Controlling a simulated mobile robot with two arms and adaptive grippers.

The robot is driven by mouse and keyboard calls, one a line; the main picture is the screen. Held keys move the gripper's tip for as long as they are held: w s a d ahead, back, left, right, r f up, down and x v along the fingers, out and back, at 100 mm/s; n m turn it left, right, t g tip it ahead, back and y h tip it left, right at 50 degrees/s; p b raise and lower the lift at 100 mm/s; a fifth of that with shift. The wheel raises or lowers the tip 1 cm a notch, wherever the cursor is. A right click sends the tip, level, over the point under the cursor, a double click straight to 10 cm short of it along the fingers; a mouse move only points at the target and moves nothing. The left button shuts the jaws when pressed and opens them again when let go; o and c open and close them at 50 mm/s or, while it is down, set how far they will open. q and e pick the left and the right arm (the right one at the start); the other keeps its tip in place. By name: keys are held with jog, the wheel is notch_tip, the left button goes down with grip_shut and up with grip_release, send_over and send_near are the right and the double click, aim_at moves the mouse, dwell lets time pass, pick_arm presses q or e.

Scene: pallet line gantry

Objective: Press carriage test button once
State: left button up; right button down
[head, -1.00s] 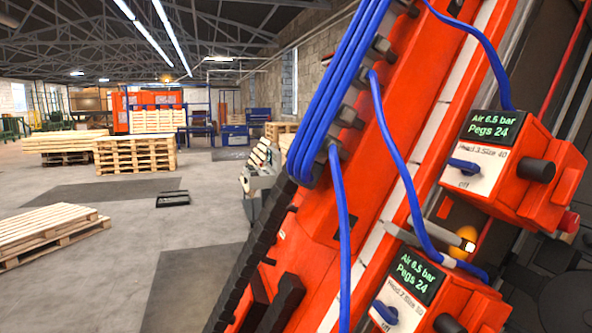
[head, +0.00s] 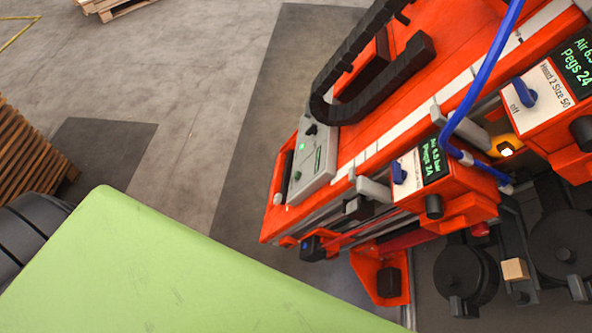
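A grey control panel (head: 310,163) is fixed at the near left end of the orange gantry machine (head: 400,120), in the middle of the head view. It carries a black knob (head: 311,130), a small green light and a small dark display with green marks. The panel is tilted in the picture and its lettering is too small to read. I cannot tell which part of it, if any, is the carriage test button. Neither of my grippers is in view.
Orange head units with green-lit displays (head: 434,160) and blue knobs line the machine's right side. A black cable chain (head: 372,88) lies above the panel. A large light green surface close by hides the lower left. Grey floor (head: 205,100) left of the machine is clear.

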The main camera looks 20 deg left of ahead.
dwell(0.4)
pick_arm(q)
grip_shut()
